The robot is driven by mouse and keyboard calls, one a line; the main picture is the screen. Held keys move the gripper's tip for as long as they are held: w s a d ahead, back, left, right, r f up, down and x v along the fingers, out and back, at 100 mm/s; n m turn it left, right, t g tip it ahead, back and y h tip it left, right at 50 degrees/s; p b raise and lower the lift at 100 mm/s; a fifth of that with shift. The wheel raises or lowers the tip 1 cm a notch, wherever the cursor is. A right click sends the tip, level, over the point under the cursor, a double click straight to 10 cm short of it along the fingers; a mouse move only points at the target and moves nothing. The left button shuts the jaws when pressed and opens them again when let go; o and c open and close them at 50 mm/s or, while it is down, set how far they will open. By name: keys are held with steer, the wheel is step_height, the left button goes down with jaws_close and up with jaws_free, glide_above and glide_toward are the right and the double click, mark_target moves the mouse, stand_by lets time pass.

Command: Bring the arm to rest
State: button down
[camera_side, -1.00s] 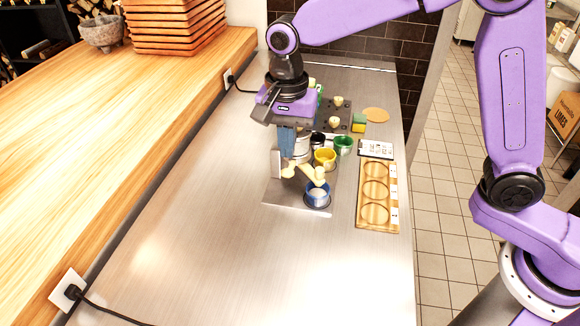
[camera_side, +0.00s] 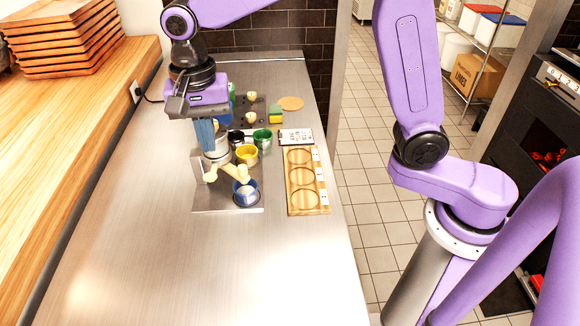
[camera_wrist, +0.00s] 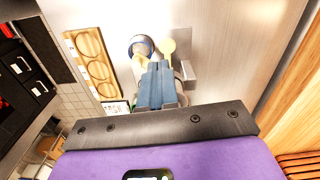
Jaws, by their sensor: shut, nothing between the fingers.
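My gripper (camera_side: 206,143) hangs over the steel counter with its blue fingers pointing down. The fingers are shut with nothing between them. In the wrist view the shut fingers (camera_wrist: 155,85) reach over a pale device with cream knobs (camera_wrist: 167,48). In the side view the device (camera_side: 218,158) stands on a metal plate (camera_side: 215,203), just beside and partly behind the fingertips. I cannot tell whether the fingertips touch it. A blue cup (camera_side: 245,193) with pale contents is at its front right; it also shows in the wrist view (camera_wrist: 141,47).
Yellow (camera_side: 247,154), green (camera_side: 262,138) and black (camera_side: 236,136) cups stand behind. A wooden board (camera_side: 302,208) with three round hollows lies to the right, a printed card (camera_side: 296,136) behind it. A yellow-green sponge (camera_side: 275,114) lies farther back. The front counter is clear.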

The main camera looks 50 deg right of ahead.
steer(key=s+d+f+n, duration=0.2)
steer(key=s+d+n, duration=0.8)
steer(key=s, duration=0.2)
steer(key=s+d+f+n, duration=0.2)
steer(key=s+d+n, duration=0.8)
steer(key=s, duration=0.3)
steer(key=shift+s+n, duration=0.15)
steer(key=shift+n, duration=0.15)
